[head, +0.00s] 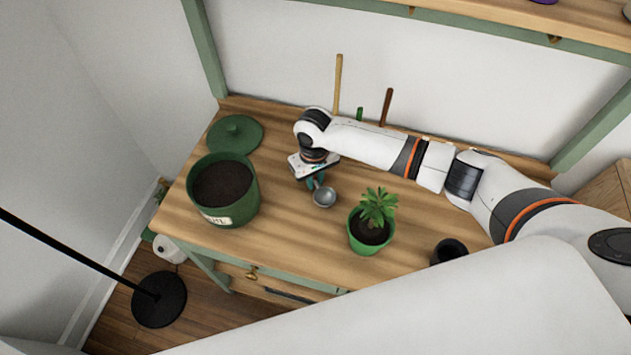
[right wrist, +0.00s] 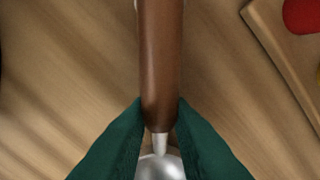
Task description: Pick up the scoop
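The scoop (head: 324,198) has a round metal bowl that shows just below my right gripper (head: 317,182) in the head view. In the right wrist view its brown wooden handle (right wrist: 160,65) runs down the middle, with the metal neck and part of the bowl at the bottom edge. The two green fingers of my right gripper (right wrist: 160,112) press against both sides of the handle near its metal end. The handle is hidden under my wrist in the head view. I cannot tell whether the scoop touches the table. My left gripper is not in view.
On the wooden table (head: 290,235), a green pot of soil (head: 243,206) stands left, with a green lid (head: 235,133) behind it. A potted plant (head: 372,225) stands to the right of the scoop, and a dark cup (head: 449,250) farther right. Long-handled tools (head: 338,85) stand at the back.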

